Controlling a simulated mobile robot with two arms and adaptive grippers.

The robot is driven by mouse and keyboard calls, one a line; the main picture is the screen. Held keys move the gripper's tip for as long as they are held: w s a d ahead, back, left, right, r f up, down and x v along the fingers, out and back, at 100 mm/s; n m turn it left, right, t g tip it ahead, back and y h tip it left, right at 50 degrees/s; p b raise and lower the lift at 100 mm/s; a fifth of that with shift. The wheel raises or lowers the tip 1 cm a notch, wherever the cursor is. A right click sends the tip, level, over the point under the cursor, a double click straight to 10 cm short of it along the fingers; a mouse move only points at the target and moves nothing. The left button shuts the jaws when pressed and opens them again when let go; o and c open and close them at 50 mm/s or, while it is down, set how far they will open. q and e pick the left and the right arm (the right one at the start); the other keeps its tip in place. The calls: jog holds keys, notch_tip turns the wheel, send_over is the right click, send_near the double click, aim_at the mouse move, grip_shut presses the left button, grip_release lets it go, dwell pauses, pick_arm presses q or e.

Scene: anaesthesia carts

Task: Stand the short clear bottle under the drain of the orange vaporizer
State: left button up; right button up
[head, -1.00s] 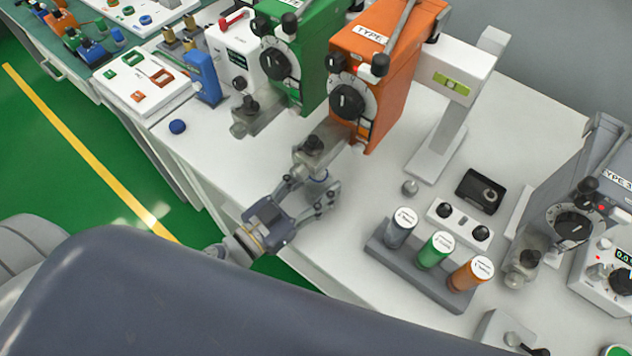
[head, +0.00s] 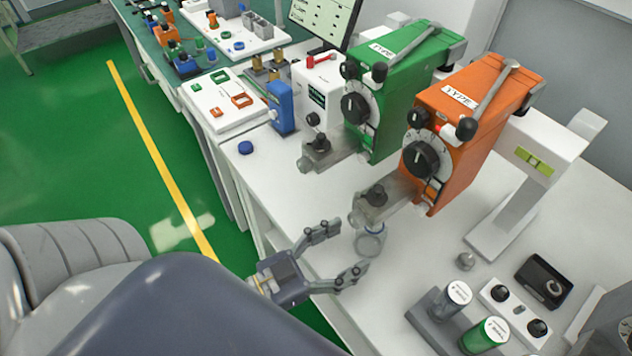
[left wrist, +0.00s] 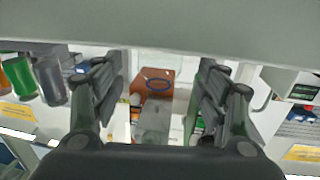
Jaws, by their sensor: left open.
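The short clear bottle (head: 370,243) stands upright on the white bench top, directly below the clear drain block (head: 378,203) at the front of the orange vaporizer (head: 470,115). A small gap seems to show between its top and the drain. My left gripper (head: 347,248) is open and empty, its two fingers spread just left of the bottle and pointing at it. In the left wrist view, the open fingers (left wrist: 163,95) frame the orange vaporizer (left wrist: 152,77) and a blue ring, perhaps the bottle's rim. My right gripper is not in view.
The green vaporizer (head: 400,85) stands left of the orange one. A rack with capped bottles (head: 440,320) is at lower right, near a small grey knob (head: 466,261). A blue cap (head: 245,147) lies near the bench's left edge. Bench space between the gripper and rack is clear.

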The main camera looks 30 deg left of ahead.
pick_arm(q)
jog(key=shift+b+v, duration=0.55)
jog(key=shift+v, duration=2.5)
